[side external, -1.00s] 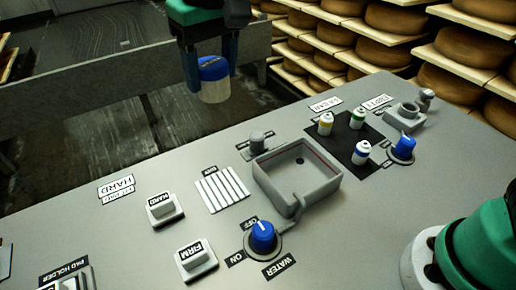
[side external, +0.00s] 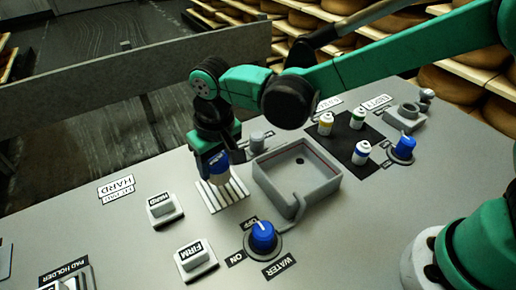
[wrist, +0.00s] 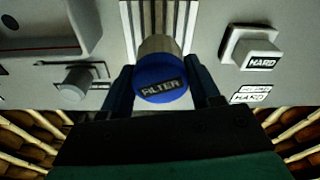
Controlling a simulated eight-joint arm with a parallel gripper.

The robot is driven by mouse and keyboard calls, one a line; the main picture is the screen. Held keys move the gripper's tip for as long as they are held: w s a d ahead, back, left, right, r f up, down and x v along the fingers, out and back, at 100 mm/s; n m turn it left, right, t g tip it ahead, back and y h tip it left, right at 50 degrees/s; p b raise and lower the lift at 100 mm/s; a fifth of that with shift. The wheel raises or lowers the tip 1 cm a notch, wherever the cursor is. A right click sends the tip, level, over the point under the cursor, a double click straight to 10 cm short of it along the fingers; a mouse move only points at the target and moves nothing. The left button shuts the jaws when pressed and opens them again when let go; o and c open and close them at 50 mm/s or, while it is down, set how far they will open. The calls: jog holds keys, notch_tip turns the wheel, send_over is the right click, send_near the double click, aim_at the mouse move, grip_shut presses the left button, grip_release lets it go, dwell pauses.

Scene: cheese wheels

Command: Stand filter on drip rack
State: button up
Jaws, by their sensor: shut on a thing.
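The filter, a cylinder with a blue top and a pale lower body, is held in my gripper (side external: 217,160). Its blue cap shows in the side view (side external: 219,167), and its label reads FILTER in the wrist view (wrist: 160,82). My gripper's fingers (wrist: 160,88) are shut on both sides of the cap. The drip rack, a pale slatted pad (side external: 222,197), lies just under the filter; its slats also show in the wrist view (wrist: 130,22). The filter looks roughly upright over the rack's far part. I cannot tell whether its base touches the slats.
A grey square basin (side external: 262,182) stands right of the rack, with a blue water knob (side external: 262,236) in front. A grey peg (side external: 257,140) stands behind. HARD (side external: 162,207) and FIRM (side external: 197,256) blocks sit to the left. Several small bottles stand on a black mat (side external: 346,134).

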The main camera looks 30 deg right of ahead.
aim_at(219, 175)
jog(key=shift+f, duration=1.65)
jog(key=shift+f, duration=0.1)
jog(key=o, duration=1.2)
jog(key=shift+o, duration=0.2)
jog(key=r, duration=0.4)
jog(key=s+r, duration=0.1)
jog(key=r, duration=0.7)
jog(key=shift+s+d, duration=0.2)
jog(key=s+d+m+t, duration=0.1)
jog(key=s+d+t, duration=0.2)
jog(key=d, duration=0.7)
jog(key=s+d+m+t, duration=0.1)
jog(key=s+d, duration=0.3)
jog(key=d, duration=0.6)
jog(key=shift+d+f+t, duration=0.15)
jog(key=shift+d+t, duration=0.15)
jog(key=shift+t, duration=0.6)
